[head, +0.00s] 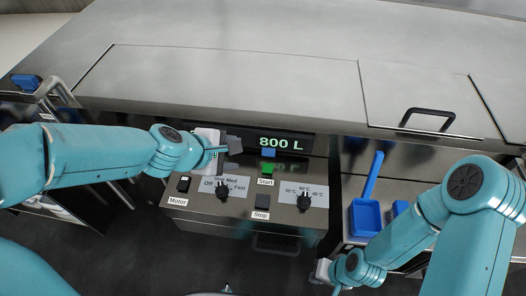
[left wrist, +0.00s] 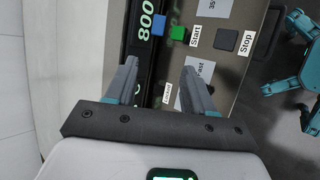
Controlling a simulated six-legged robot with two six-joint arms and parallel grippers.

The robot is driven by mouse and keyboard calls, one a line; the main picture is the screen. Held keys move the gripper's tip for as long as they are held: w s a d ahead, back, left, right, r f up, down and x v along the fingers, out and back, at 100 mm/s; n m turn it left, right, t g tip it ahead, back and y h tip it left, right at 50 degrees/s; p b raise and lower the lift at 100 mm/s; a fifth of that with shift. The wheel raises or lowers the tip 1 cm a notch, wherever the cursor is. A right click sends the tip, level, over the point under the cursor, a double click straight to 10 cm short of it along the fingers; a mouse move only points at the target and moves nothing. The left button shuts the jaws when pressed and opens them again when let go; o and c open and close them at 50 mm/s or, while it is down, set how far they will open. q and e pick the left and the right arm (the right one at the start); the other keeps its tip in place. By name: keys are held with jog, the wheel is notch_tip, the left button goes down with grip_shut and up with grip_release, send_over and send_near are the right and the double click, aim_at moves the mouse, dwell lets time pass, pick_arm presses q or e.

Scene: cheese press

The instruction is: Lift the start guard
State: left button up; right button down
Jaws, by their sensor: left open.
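The green start button (head: 268,168) sits on the control panel above the "Start" label, and it also shows in the left wrist view (left wrist: 178,33). A small blue tab (head: 268,153) is at its upper edge, beside the green part in the left wrist view (left wrist: 157,22). It appears to be the start guard, lying down; its exact outline is too small to tell. My left gripper (head: 232,146) is open and empty, left of the tab and apart from it. Its fingers (left wrist: 159,72) point toward the panel. My right gripper (head: 333,287) is low, right of the panel.
The panel (head: 237,206) also carries a motor switch (head: 184,184), a speed knob (head: 222,190), a temperature knob (head: 304,201) and a dark stop button (head: 262,201). The display (head: 281,143) reads 800 L. A blue scoop (head: 366,215) lies at the right. A steel lid (head: 220,83) spans behind.

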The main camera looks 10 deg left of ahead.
aim_at(268, 152)
pick_arm(q)
jog(key=b+x, duration=0.2)
jog(key=x, duration=0.3)
jog(key=b+x, duration=0.2)
jog(key=x, duration=0.3)
jog(key=d+b+x, duration=0.1)
jog(key=b+x, duration=0.1)
jog(key=x, duration=0.3)
jog(key=shift+w+d+r+b, duration=0.1)
jog(key=shift+w+d+b, duration=0.05)
jog(key=shift+w+b, duration=0.15)
jog(key=shift+w+d+f, duration=0.25)
jog(key=shift+w+f, duration=0.2)
